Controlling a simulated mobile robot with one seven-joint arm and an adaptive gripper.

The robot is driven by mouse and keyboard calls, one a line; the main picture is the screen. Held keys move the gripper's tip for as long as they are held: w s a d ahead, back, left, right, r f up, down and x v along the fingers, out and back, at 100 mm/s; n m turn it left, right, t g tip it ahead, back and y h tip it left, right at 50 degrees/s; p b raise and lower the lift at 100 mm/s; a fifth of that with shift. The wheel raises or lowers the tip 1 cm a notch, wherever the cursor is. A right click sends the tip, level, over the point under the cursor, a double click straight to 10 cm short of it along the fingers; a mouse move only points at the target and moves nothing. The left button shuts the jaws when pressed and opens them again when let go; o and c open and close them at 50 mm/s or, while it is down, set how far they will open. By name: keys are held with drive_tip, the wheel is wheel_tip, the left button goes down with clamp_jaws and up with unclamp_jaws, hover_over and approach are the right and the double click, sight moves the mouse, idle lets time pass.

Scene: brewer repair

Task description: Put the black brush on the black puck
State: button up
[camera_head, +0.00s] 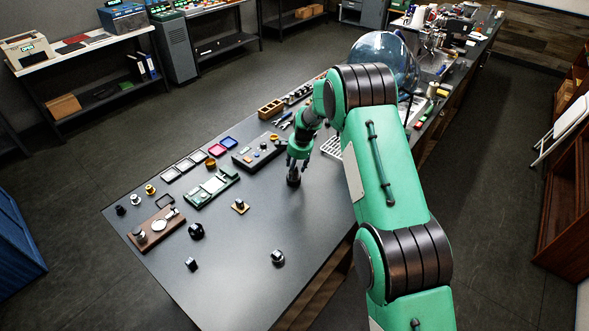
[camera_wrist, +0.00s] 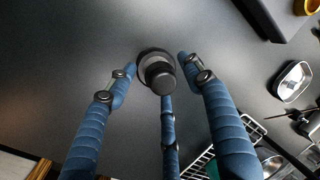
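My gripper (camera_head: 297,165) points down over the dark table, right of its middle. Below it stands a small black round piece (camera_head: 293,180), which may be the black brush. In the wrist view this piece (camera_wrist: 160,76) has a black knob on a wider dark base with a grey ring. The blue fingers of my gripper (camera_wrist: 160,75) are spread around it, with gaps between the fingertips and the knob. I cannot tell which thing is the black puck. Small black pieces (camera_head: 196,231), (camera_head: 278,257) and (camera_head: 191,264) stand on the front part of the table.
A brown board with metal tools (camera_head: 155,230), a green tray (camera_head: 211,188) and a dark control box (camera_head: 258,152) lie to the left. A white wire rack (camera_wrist: 199,163) stands close by.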

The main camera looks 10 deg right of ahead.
drive_tip(key=shift+r, duration=0.2)
drive_tip(key=v, duration=1.2)
drive_tip(key=shift+b, duration=0.35)
idle(0.4)
drive_tip(key=s+d+r+n+t, duration=0.1)
drive_tip(key=s+d+r+n, duration=0.2)
drive_tip(key=s+r, duration=1)
drive_tip(key=s+d+r+n, duration=0.2)
drive_tip(key=s+r, duration=0.9)
drive_tip(key=r, duration=0.4)
drive_tip(key=s+d+r+n+t, duration=0.1)
drive_tip(key=s+d+n, duration=0.1)
drive_tip(key=s, duration=1.5)
drive_tip(key=s+d+r+n+t+h, duration=0.1)
drive_tip(key=s+n, duration=0.3)
drive_tip(key=s, duration=1.2)
drive_tip(key=shift+s+d+h, duration=0.3)
drive_tip(key=shift+s+d, duration=0.1)
drive_tip(key=shift+d, duration=0.25)
